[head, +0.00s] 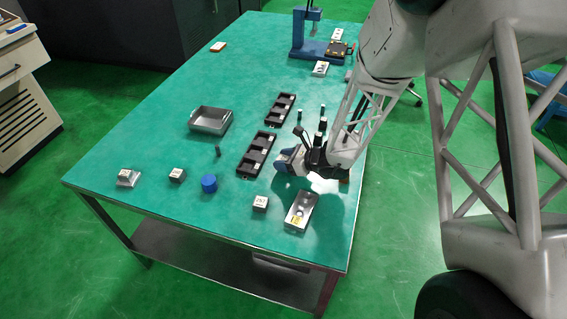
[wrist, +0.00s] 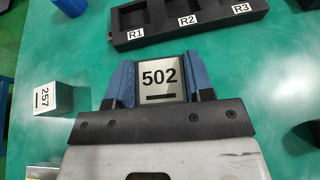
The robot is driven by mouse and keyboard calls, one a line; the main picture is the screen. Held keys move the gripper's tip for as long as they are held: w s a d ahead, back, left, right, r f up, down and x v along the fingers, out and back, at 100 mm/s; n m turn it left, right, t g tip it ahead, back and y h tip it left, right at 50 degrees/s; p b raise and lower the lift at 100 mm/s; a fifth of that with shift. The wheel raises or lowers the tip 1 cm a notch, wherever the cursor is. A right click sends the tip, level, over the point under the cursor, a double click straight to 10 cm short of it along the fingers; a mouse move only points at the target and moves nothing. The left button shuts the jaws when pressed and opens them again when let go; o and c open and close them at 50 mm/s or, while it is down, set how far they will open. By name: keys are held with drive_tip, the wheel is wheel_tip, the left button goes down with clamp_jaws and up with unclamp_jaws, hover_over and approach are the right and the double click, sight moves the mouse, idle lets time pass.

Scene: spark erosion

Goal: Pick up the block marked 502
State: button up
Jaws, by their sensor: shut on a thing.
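The block marked 502 (wrist: 160,78) is a silver block with black digits over a black bar. In the wrist view it sits between the two blue fingers of my gripper (wrist: 160,82), which are shut on it from both sides, its marked face upright in the picture. In the head view my gripper (head: 284,162) is low over the right part of the green table, just right of a black rack (head: 245,171). The block is not clearly visible there. I cannot tell whether it touches the table.
The rack's labels R1, R2 and R3 show ahead in the wrist view (wrist: 165,37). A block marked 257 (wrist: 44,99) stands to the left. A blue cylinder (head: 209,184), a metal tray (head: 210,130), a second rack (head: 280,107) and a silver fixture (head: 301,222) are on the table.

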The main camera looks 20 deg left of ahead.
drive_tip(key=shift+r, duration=0.6)
drive_tip(key=shift+s+d+r, duration=0.15)
drive_tip(key=shift+s+r, duration=0.05)
drive_tip(key=shift+r, duration=0.05)
drive_tip(key=s+d, duration=0.2)
drive_tip(key=s, duration=0.2)
drive_tip(key=s+d+r, duration=0.1)
drive_tip(key=s+d, duration=0.2)
drive_tip(key=s, duration=0.1)
drive_tip(key=s+d, duration=0.3)
drive_tip(key=s, duration=0.2)
drive_tip(key=shift+d+r, duration=0.15)
drive_tip(key=shift+d, duration=0.05)
